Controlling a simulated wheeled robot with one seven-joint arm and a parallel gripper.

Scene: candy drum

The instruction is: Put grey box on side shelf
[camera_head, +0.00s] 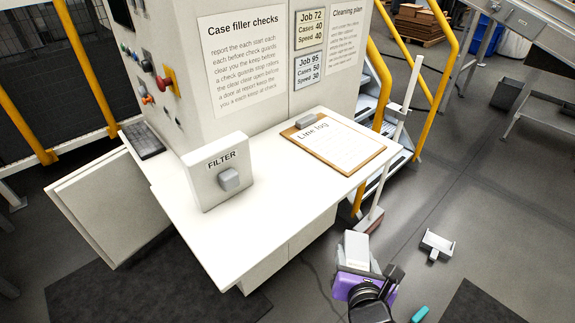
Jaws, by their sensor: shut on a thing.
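The side shelf (222,256) is a white flat top fixed to the front of the white cabinet. My gripper (357,262), with a purple body and a black round part behind it, is at the bottom right of centre, beyond the shelf's right edge. It is shut on a small pale grey box (356,246), held apart from the shelf over the floor. A grey finger shows at the box's right; the box's lower part is hidden by my gripper.
On the shelf stand a FILTER box (206,186) with a grey knob and a clipboard (333,146); its front is clear. A white-handled pole (396,128) stands by its right corner. A white item (437,244) and a teal item (419,314) lie lower right.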

